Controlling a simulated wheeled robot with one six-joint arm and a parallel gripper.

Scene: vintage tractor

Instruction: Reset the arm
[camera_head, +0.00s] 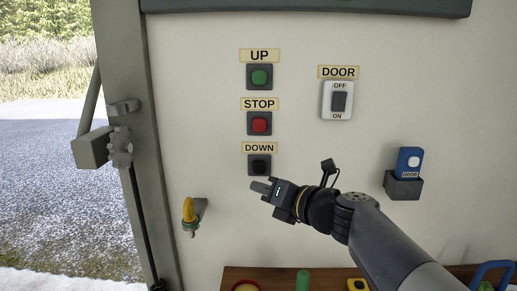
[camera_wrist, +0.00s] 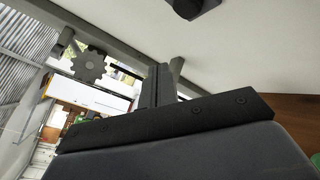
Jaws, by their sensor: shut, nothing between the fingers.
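My gripper (camera_head: 262,188) is shut and empty in the head view. It points left, just below the black DOWN button (camera_head: 259,165), and looks close to the wall; I cannot tell whether it touches it. My arm reaches in from the lower right. In the wrist view my gripper (camera_wrist: 158,85) stands up in the middle, with the pale wall behind it at right. A dark block (camera_wrist: 190,5) shows at the top edge there.
Above are the red STOP button (camera_head: 260,123), green UP button (camera_head: 260,76) and DOOR switch (camera_head: 338,100). A blue DOOR remote (camera_head: 409,163) sits in a holder at right. A yellow-handled fitting (camera_head: 189,210) is at left. A wooden surface (camera_head: 325,273) with several objects lies below.

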